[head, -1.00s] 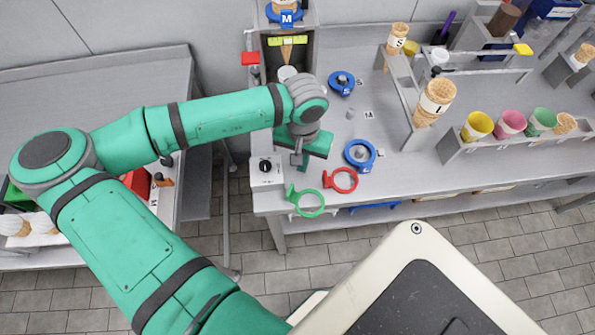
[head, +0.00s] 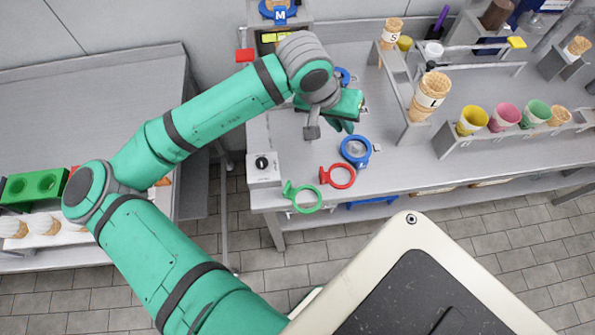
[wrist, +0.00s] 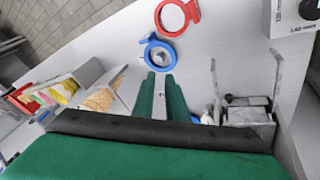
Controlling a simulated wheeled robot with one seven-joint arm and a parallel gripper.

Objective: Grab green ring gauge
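The green ring gauge (head: 306,209) lies at the front left edge of the counter in the head view, with its small handle to the upper left. The wrist view does not show it. My gripper (head: 344,127) is above the counter, behind and to the right of the green ring and apart from it. In the wrist view the two green fingers of my gripper (wrist: 160,76) stand parallel with a narrow empty gap between them.
A red ring gauge (head: 343,185) lies right beside the green one, and a blue ring (head: 356,163) lies behind it. A white control box (head: 264,170) stands at the left. Cone holders (head: 446,148) stand at the right.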

